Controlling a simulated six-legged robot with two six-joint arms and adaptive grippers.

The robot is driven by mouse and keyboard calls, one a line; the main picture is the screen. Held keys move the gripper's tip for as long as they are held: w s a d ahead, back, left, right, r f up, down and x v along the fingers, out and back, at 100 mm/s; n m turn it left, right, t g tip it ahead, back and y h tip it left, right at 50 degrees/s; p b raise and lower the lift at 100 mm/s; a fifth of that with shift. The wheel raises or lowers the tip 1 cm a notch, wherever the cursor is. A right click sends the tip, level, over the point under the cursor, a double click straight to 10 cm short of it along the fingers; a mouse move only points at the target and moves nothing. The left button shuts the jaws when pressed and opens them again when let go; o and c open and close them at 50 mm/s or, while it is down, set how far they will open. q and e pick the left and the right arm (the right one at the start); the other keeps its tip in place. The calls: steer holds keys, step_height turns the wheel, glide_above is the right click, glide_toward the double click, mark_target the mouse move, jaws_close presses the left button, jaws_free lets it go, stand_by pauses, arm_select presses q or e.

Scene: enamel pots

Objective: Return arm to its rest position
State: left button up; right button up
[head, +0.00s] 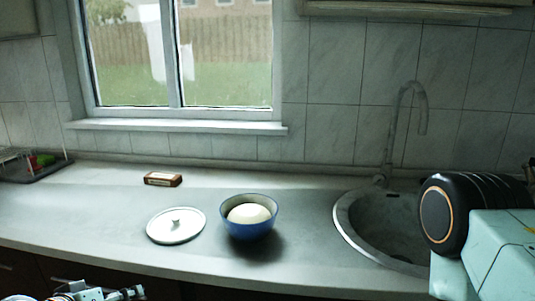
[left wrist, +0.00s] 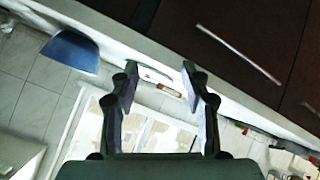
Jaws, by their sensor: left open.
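My left gripper (head: 128,293) shows at the bottom left of the head view, low in front of the counter's front edge. In the left wrist view the two fingers of the left gripper (left wrist: 158,75) stand apart with nothing between them. A blue enamel pot (head: 249,231) stands on the counter with a pale rounded mass in it. The pot also shows in the left wrist view (left wrist: 72,51), apart from the fingers. A white lid (head: 176,226) with a knob lies left of the pot. My right arm's link fills the right edge of the head view; its gripper is not visible.
A small brown box (head: 163,179) lies behind the lid. A round sink (head: 345,232) with a tap (head: 388,140) is at the right. A dark rack (head: 36,168) stands at the far left. The counter (head: 90,215) left of the lid is clear. Dark cabinet fronts (left wrist: 245,45) lie below.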

arm_select(q)
steer(key=s+d+f+m+g, duration=0.1)
steer(key=s+d+f+g, duration=0.1)
steer(key=s+f, duration=0.5)
steer(key=s+d+f+m+g+y, duration=0.1)
steer(key=s+f+g, duration=0.4)
steer(key=s, duration=0.6)
steer(key=s+d+f+m+g, duration=0.1)
steer(key=s+d+f+g, duration=0.2)
steer(key=s+f, duration=0.6)
steer(key=shift+s+f+m+y+b, duration=0.35)
steer(key=shift+s+f+m+y, duration=0.05)
steer(key=shift+s, duration=0.2)
